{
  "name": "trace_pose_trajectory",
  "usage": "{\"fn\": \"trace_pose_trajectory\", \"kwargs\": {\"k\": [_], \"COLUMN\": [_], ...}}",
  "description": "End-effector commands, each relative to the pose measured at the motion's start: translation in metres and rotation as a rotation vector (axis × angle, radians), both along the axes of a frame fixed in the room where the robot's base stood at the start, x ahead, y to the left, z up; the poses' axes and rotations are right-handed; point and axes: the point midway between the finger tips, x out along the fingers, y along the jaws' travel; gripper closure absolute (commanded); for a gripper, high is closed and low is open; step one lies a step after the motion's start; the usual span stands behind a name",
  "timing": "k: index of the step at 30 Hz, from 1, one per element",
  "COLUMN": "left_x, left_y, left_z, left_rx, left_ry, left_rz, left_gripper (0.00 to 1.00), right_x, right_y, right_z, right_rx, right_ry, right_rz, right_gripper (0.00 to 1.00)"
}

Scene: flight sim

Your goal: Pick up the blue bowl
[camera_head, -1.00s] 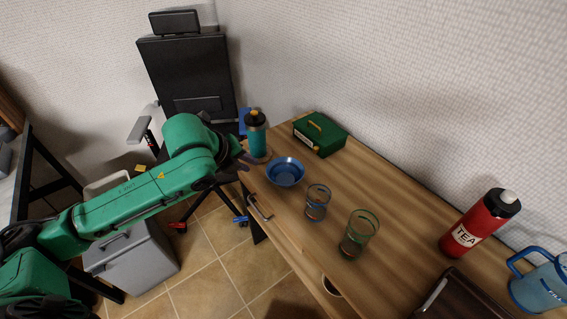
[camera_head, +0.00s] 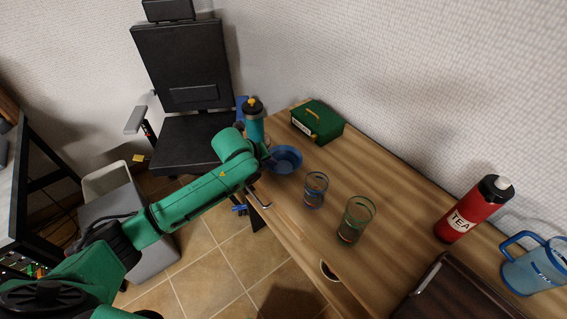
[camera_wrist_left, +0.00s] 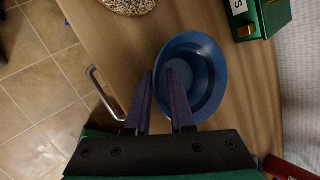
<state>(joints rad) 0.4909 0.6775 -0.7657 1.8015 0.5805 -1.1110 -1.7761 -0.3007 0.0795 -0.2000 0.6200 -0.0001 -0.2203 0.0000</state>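The blue bowl (camera_head: 287,160) sits upright on the wooden desk near its left edge. My left gripper (camera_head: 268,162) is at the bowl's left side, partly hidden by its own arm in the head view. In the left wrist view, the two fingers (camera_wrist_left: 160,73) are apart, with the bowl's near-left rim between them. One finger lies over the inside of the bowl (camera_wrist_left: 210,75) and the other outside it. I cannot tell whether they touch the rim. The bowl is empty. My right gripper is not in view.
A red tea bottle (camera_head: 470,212) and blue mug (camera_head: 538,268) are farther right. A metal handle (camera_wrist_left: 103,92) is at the desk edge.

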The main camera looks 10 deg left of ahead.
Motion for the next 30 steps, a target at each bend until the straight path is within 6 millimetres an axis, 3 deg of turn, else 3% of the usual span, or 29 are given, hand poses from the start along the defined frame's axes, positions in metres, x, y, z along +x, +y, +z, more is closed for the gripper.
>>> {"fn": "trace_pose_trajectory", "kwargs": {"k": [2, 3, 4, 30], "left_x": [-0.0001, -0.0001, -0.0002, -0.0005], "left_y": [0.0003, 0.0003, 0.0004, 0.0008], "left_z": [0.0003, 0.0003, 0.0003, 0.0001], "left_rx": [0.0, 0.0, -0.001, 0.001], "left_ry": [0.0, 0.0, 0.0, 0.001], "left_rz": [0.0, 0.0, 0.001, 0.001], "left_gripper": [0.82, 0.98, 1.0, 1.0], "right_x": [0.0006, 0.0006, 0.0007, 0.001], "right_y": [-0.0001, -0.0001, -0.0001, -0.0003], "right_z": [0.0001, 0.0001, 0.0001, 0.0], "right_rx": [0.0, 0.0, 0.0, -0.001], "right_ry": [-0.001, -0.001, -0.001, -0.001], "right_rz": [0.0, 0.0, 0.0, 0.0], "right_gripper": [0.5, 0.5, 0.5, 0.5]}}
